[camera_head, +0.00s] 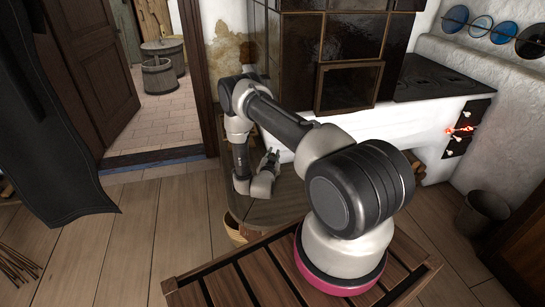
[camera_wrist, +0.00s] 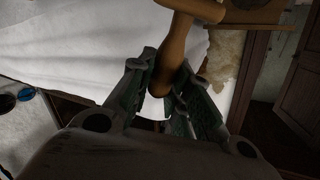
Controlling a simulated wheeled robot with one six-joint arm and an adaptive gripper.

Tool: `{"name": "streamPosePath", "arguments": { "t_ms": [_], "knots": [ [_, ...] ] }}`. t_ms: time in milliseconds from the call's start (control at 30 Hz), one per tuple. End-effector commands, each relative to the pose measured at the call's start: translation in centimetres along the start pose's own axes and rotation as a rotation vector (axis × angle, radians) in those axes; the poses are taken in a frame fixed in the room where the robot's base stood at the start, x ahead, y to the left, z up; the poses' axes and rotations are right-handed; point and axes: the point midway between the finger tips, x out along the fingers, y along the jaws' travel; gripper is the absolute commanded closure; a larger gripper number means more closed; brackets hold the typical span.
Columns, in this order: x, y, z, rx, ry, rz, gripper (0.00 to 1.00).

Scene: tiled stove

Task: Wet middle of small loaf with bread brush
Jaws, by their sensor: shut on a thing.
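My gripper (camera_wrist: 168,80) is shut on a brown wooden handle, which I take to be the bread brush (camera_wrist: 176,50). In the wrist view the handle runs up from between the fingers to a wider wooden part at the top edge, cut off by the picture. No bristles can be made out. In the head view my gripper (camera_head: 268,166) is beyond my arm, near the wooden bench by the stove, with its fingers pointing up. The brush is too small or hidden to tell there. I cannot see the small loaf in either view.
A wooden bench (camera_head: 205,209) lies under and beside my arm, with a basket (camera_head: 236,229) at its lower edge. The tiled stove (camera_head: 344,35) stands behind, with a glowing firebox (camera_head: 462,130) at right. An open doorway and free floor (camera_head: 150,225) are at left.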

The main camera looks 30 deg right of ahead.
Motion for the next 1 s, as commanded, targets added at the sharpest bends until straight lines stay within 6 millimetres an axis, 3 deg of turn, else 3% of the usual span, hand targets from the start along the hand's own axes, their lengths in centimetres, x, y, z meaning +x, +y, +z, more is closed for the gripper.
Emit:
{"name": "streamPosePath", "arguments": {
  "t_ms": [467,1000],
  "knots": [
    [0.0,0.0,0.1,-0.001,-0.003,0.001,1.00],
    [-0.6,-1.4,-4.2,0.000,-0.001,0.000,1.00]
  ]
}}
